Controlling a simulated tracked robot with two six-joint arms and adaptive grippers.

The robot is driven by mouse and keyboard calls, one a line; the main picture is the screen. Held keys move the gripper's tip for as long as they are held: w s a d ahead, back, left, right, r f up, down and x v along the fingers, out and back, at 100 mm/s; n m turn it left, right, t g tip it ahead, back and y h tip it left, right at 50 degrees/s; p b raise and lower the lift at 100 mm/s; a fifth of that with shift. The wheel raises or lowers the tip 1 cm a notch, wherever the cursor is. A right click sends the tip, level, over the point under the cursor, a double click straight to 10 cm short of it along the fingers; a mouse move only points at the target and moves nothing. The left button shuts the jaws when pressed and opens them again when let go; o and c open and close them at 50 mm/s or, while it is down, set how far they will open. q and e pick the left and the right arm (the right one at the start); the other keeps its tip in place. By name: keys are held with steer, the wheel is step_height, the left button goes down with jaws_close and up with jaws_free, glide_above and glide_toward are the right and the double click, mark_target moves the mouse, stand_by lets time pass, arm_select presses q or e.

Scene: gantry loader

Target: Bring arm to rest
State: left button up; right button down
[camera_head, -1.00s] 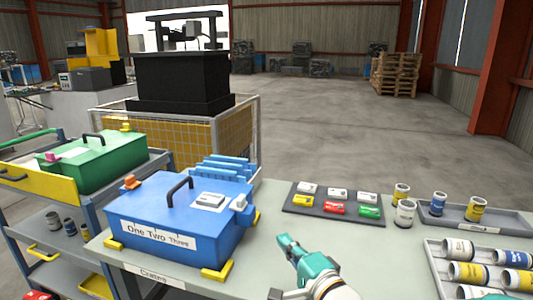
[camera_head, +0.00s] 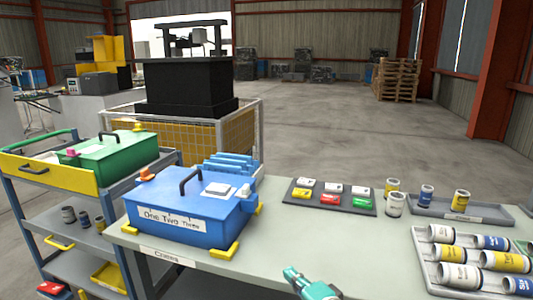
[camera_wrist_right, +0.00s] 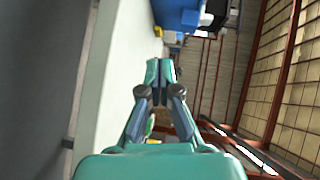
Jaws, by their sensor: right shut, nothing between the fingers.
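My right gripper (camera_head: 293,274) shows at the bottom edge of the head view, teal, over the front part of the grey-green table (camera_head: 330,240). In the right wrist view its two fingers (camera_wrist_right: 159,70) are together with nothing between them. It is apart from the blue box and the cans. My left gripper is in neither view.
A blue box (camera_head: 185,220) labelled "One Two Three" stands on the table's left. A dark tray (camera_head: 330,205) holds small coloured blocks. Cans stand near a grey tray (camera_head: 480,212); others lie in a light tray (camera_head: 432,268). A cart (camera_head: 60,175) carries a green box (camera_head: 110,157).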

steer(key=s+d+f+n+g+h, duration=0.1)
steer(key=s+d+f+n+g, duration=0.15)
steer(key=s+f, duration=0.55)
steer(key=s+d+f+n+g+h, duration=0.1)
steer(key=s+f+n+g, duration=0.2)
steer(key=f, duration=1)
steer(key=s+d+f+n+g+h, duration=0.15)
steer(key=s+f+g, duration=0.35)
steer(key=f, duration=0.5)
steer(key=s+d+f+n+g+p, duration=0.15)
steer(key=s+f+g, duration=0.3)
steer(key=s, duration=0.85)
step_height(320, 180, up, 12)
steer(key=t+p, duration=0.1)
steer(key=p, duration=1.1)
steer(key=shift+w+r+n, duration=0.15)
steer(key=shift+w+n, duration=0.15)
steer(key=shift+n, duration=0.15)
steer(key=shift+y, duration=0.25)
